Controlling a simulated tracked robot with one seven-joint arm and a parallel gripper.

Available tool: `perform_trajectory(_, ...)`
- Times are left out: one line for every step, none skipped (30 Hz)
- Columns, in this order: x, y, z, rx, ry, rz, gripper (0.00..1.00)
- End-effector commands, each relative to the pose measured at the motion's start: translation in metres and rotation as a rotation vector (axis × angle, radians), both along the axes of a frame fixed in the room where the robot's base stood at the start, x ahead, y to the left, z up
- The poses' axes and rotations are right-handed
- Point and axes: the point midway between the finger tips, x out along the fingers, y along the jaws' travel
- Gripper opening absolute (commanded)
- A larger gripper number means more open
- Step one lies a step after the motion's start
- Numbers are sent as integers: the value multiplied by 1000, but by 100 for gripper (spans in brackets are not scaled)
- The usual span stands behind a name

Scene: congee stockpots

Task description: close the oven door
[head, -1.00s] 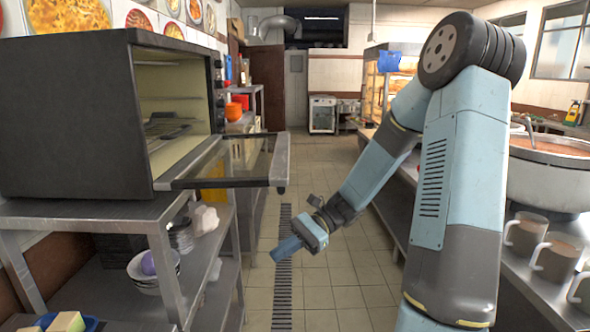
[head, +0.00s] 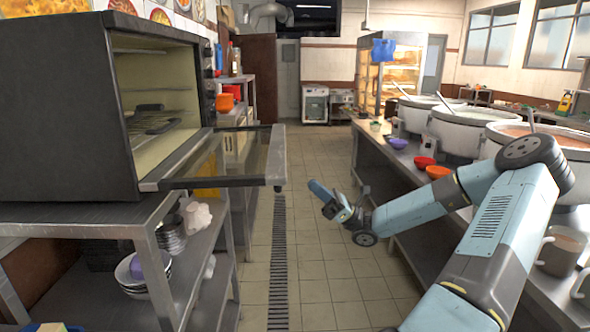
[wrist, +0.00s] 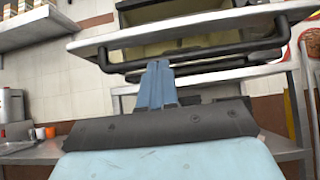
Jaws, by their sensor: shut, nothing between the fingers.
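The dark oven (head: 55,110) stands on a metal shelf unit at the left of the head view. Its door (head: 215,172) is hinged low and lies open, roughly level, reaching out over the aisle. The door's outer bar (head: 277,155) is at its right end. My gripper (head: 314,184) is shut and empty, to the right of that bar and slightly lower in the picture, apart from it. In the wrist view my gripper (wrist: 156,68) points at the oven, with the dark door handle (wrist: 195,48) and the pale door edge (wrist: 110,40) just ahead.
The shelf unit (head: 150,222) under the oven holds bowls (head: 133,272). On the right, a long counter (head: 395,165) carries large pots (head: 468,128), bowls and mugs (head: 562,252). The tiled aisle (head: 315,250) between them is clear.

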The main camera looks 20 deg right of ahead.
Motion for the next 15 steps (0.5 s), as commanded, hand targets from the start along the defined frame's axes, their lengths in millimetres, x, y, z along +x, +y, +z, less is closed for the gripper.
perform_trajectory(1, -1, 2, 6, -1, -4, 0)
perform_trajectory(1, 0, 4, 7, -1, -4, 0)
perform_trajectory(2, 2, 6, 7, -1, -6, 0)
perform_trajectory(2, 4, 8, 7, -2, -5, 0)
perform_trajectory(3, 6, 11, 6, -2, -6, 0)
perform_trajectory(4, 10, 14, 5, -1, -6, 0)
perform_trajectory(5, 13, 18, 5, -1, -6, 0)
perform_trajectory(6, 17, 21, 5, -2, -7, 0)
perform_trajectory(7, 21, 26, 4, -2, -6, 0)
perform_trajectory(9, 25, 29, 4, -2, -6, 0)
perform_trajectory(10, 29, 33, 4, -1, -7, 0)
perform_trajectory(11, 33, 37, 4, -2, -6, 0)
perform_trajectory(13, 36, 40, 4, -1, -7, 0)
perform_trajectory(14, 40, 44, 5, -2, -7, 0)
perform_trajectory(15, 44, 48, 4, -2, -6, 0)
